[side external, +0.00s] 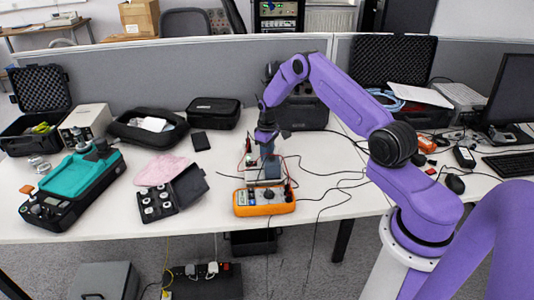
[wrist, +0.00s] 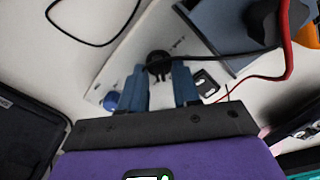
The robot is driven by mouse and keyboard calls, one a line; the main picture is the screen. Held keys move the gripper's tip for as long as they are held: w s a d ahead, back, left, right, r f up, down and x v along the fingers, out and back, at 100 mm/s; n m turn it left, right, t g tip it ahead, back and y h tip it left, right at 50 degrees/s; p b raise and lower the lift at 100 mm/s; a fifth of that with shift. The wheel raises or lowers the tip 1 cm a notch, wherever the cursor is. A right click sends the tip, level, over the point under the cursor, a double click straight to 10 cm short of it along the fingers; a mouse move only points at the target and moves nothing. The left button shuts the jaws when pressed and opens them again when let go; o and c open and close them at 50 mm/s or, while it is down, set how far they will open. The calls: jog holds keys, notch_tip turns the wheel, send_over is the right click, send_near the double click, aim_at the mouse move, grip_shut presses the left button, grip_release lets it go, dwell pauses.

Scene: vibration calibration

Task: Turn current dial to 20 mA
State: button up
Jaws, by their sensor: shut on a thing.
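The current dial is a black round knob (wrist: 158,61) on a white panel (wrist: 122,70) in the wrist view. My gripper (wrist: 159,78) is shut on this knob, with one blue finger on either side. The knob's scale and pointer are too small or covered to read. A blue knob (wrist: 110,100) and a small black-framed part (wrist: 206,83) sit on the same panel. In the side view, my gripper (side external: 267,148) points down at the instrument behind the orange meter, and its fingers hide the dial there.
An orange multimeter (side external: 264,201) stands in front of the instrument. An open black case of weights (side external: 172,195) and a pink cloth (side external: 161,169) lie to the left. A teal-topped unit (side external: 78,180) stands farther left.

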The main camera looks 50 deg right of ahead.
jog(key=m, duration=0.5)
jog(key=shift+d+m, duration=0.1)
jog(key=shift+m, duration=0.2)
jog(key=m, duration=0.4)
jog(key=shift+s+d+m, duration=0.1)
jog(key=shift+m, duration=0.3)
jog(key=o, duration=1)
notch_tip(320, 180, up, 17)
jog(key=shift+r, duration=0.2)
